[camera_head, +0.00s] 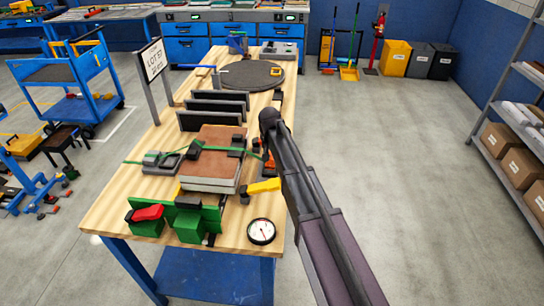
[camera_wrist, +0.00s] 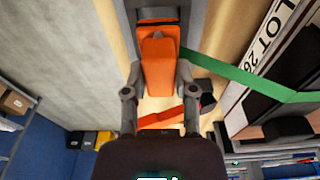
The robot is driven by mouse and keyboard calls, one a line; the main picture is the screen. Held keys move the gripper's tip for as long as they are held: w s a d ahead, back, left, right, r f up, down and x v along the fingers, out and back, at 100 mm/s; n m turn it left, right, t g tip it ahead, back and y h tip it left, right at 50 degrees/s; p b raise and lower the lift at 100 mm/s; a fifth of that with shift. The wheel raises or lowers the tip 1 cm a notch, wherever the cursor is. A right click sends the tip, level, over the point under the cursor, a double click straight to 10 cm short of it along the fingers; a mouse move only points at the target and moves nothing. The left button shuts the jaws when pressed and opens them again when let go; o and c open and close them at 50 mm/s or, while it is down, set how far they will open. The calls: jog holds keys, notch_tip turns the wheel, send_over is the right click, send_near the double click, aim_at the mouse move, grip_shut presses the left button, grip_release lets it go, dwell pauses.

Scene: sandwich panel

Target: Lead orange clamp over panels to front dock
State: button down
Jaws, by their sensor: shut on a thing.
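The orange clamp (camera_wrist: 158,66) is between my gripper's fingers (camera_wrist: 160,40) in the wrist view, and the gripper is shut on it. A green strap (camera_wrist: 240,72) runs from beside the clamp to the right. In the head view my arm hides most of the gripper, and only a small orange part (camera_head: 270,162) shows at the right of the panels. I cannot tell which fitting is the front dock.
A yellow clamp (camera_head: 264,185) lies right of the panels. A red clamp (camera_head: 148,213), green blocks (camera_head: 188,226) and a round dial (camera_head: 261,231) are at the bench's front. Dark upright plates (camera_head: 215,105) and a black turntable (camera_head: 250,75) stand behind. The floor right of the bench is clear.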

jog(key=shift+f+b, duration=0.85)
jog(key=shift+f, duration=0.3)
jog(key=shift+c, duration=1.7)
grip_release()
jog(key=shift+r, duration=0.15)
